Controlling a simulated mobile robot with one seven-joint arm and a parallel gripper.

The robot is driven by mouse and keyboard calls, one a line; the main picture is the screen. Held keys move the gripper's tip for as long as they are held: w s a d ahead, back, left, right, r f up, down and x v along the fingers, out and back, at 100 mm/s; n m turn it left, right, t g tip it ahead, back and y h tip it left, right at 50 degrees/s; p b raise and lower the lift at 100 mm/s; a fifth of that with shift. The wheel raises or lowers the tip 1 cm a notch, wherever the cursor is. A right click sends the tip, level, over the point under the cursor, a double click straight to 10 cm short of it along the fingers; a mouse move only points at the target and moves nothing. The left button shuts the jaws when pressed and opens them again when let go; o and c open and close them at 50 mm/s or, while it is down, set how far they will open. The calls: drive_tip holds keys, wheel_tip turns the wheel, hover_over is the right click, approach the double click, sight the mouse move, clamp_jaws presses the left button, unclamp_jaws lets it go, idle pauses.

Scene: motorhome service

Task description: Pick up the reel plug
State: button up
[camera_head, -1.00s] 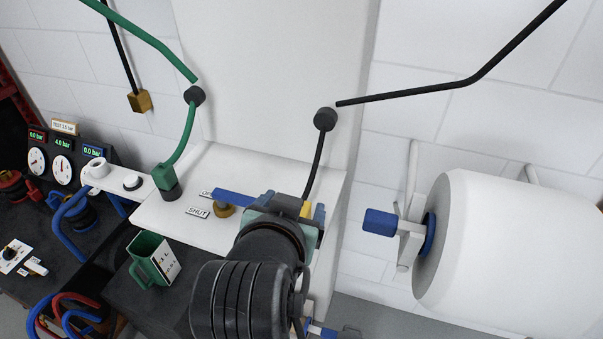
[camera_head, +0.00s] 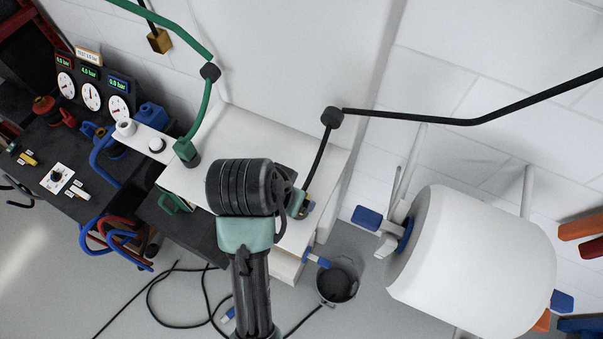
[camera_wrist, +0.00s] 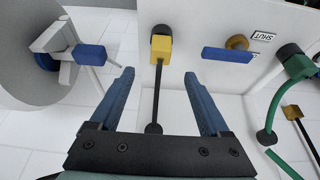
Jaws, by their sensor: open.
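A yellow plug (camera_wrist: 160,50) with a black end sits at the white cabinet's face (camera_wrist: 205,80) in the wrist view. A black cable runs from it to a round black holder (camera_wrist: 153,128). It is likely the reel plug, but no label shows. My gripper (camera_wrist: 158,73) is open, its two blue fingers either side of the cable, with the plug just beyond the tips. I cannot tell whether they touch it. In the head view my wrist and gripper (camera_head: 305,207) largely hide the plug, below the black holder (camera_head: 332,118).
A blue lever (camera_wrist: 227,55) by a SHUT label and a green hose (camera_wrist: 287,82) are close by. A white drum (camera_head: 470,260) with a blue handle stands right. A dark bucket (camera_head: 339,281) and loose black cable (camera_head: 155,300) are on the floor. Gauges (camera_head: 92,95) stand left.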

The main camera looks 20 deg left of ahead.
drive_tip(key=x, duration=0.5)
drive_tip(key=shift+w+p, duration=0.1)
drive_tip(key=shift+p, duration=0.2)
drive_tip(key=shift+f+p, duration=0.35)
drive_tip(key=shift+f, duration=0.05)
drive_tip(key=shift+p+x, duration=0.6)
drive_tip(key=shift+x, duration=1.55)
drive_tip(key=shift+a, duration=0.1)
drive_tip(key=shift+c, duration=0.2)
clamp_jaws()
